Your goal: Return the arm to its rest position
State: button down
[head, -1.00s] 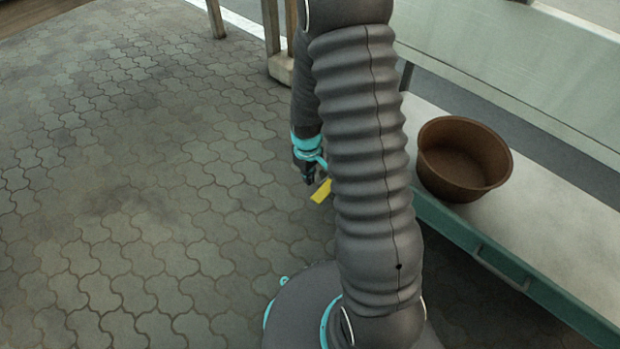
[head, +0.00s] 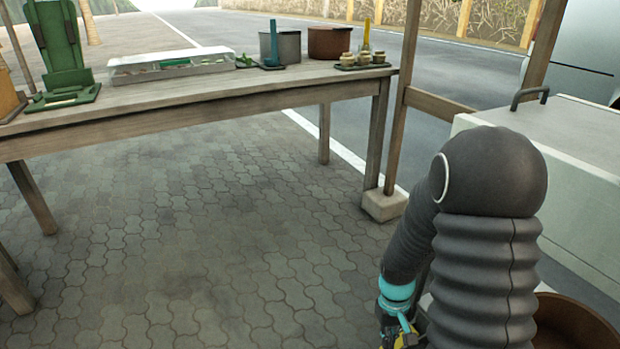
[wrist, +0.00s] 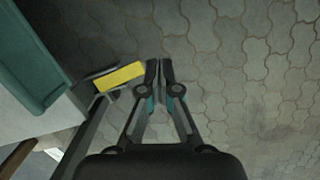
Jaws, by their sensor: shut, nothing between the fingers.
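My arm (head: 485,250) is folded at the right of the head view, with its dark ribbed upper link upright and the forearm hanging down beside it. My gripper (wrist: 160,72) points down over the paving in the wrist view. Its two fingertips are together with nothing between them. In the head view only the turquoise wrist band and part of the hand show at the bottom edge.
A wooden table (head: 200,92) at the back holds a green stand (head: 63,60), a clear-lidded box (head: 170,64), a grey pot (head: 280,47) and a brown pot (head: 331,43). A brown bowl (head: 575,325) is at lower right. The paving (head: 200,230) is clear.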

jog(key=s+a+r+t+p, duration=0.1)
jog(key=s+r, duration=0.3)
jog(key=r, duration=0.7)
jog(key=s+a+r+m+t+p, duration=0.1)
jog(key=s+r+t, duration=0.3)
jog(key=r, duration=0.7)
jog(key=s+a+r+m+t+p, duration=0.1)
jog(key=s+r, duration=0.4)
jog(key=r, duration=0.7)
jog(key=shift+s+a+t+p, duration=0.15)
jog(key=shift+s+t+p, duration=0.1)
jog(key=shift+t+p, duration=0.4)
